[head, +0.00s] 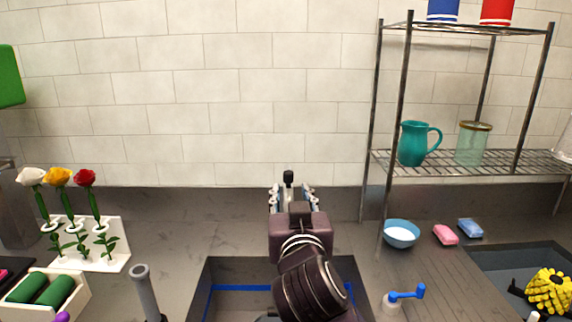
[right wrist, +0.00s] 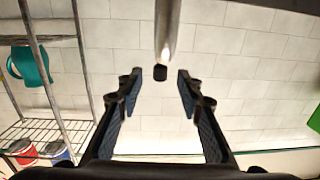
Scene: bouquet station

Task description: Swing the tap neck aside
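The tap neck (right wrist: 167,30) is a metal tube that comes down from the top of the right wrist view and ends in a dark tip (right wrist: 160,73). In the head view a dark tip (head: 288,178) shows at the far end of my right gripper (head: 293,192), and my gripper and wrist hide most of the tap. My right gripper, also in the right wrist view (right wrist: 155,85), is open. The tap's end is between its two fingers in the picture, with gaps on both sides; I cannot tell its depth. My left gripper is not in view.
A dark sink (head: 225,288) lies below my right arm. A blue lever (head: 407,293) and a grey cylinder (head: 147,290) stand at its sides. A wire shelf (head: 470,163) with a teal jug (head: 412,144) is at right; a flower rack (head: 105,255) is at left.

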